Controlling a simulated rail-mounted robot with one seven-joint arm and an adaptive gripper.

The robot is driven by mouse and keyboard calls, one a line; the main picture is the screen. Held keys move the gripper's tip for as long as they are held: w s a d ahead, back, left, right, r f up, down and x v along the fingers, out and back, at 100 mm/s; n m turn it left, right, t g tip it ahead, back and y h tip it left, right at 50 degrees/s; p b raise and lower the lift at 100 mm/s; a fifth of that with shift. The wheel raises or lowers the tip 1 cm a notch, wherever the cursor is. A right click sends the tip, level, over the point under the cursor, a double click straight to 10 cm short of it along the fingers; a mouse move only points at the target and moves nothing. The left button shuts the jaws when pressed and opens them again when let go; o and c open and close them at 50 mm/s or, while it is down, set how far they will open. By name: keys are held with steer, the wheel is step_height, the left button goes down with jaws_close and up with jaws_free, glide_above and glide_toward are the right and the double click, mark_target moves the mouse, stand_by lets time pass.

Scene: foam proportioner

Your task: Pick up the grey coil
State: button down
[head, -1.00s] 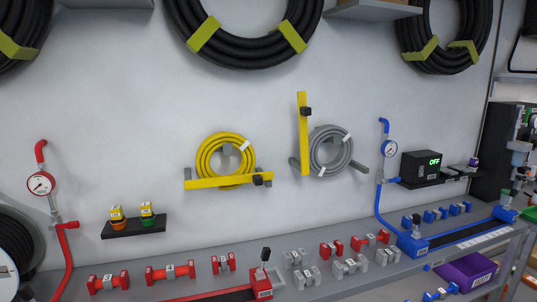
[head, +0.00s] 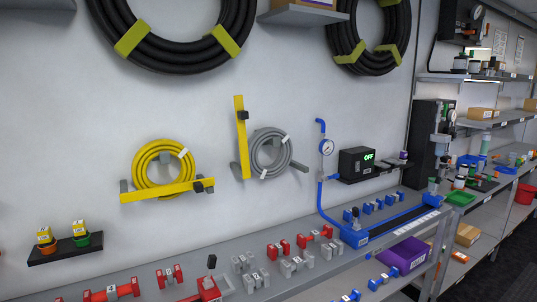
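The grey coil (head: 271,152) hangs on the wall in the head view, a little right of the middle. It has a white tag near its upper right. A yellow upright bar (head: 242,137) with a black knob stands at its left side. A grey bracket arm sticks out at its lower right. My gripper is not in view.
A yellow coil (head: 160,167) hangs to the left behind a yellow horizontal bar. A blue pipe with a gauge (head: 327,148) and a black box reading OFF (head: 357,162) are to the right. The bench (head: 222,262) below holds several red, grey and blue fittings.

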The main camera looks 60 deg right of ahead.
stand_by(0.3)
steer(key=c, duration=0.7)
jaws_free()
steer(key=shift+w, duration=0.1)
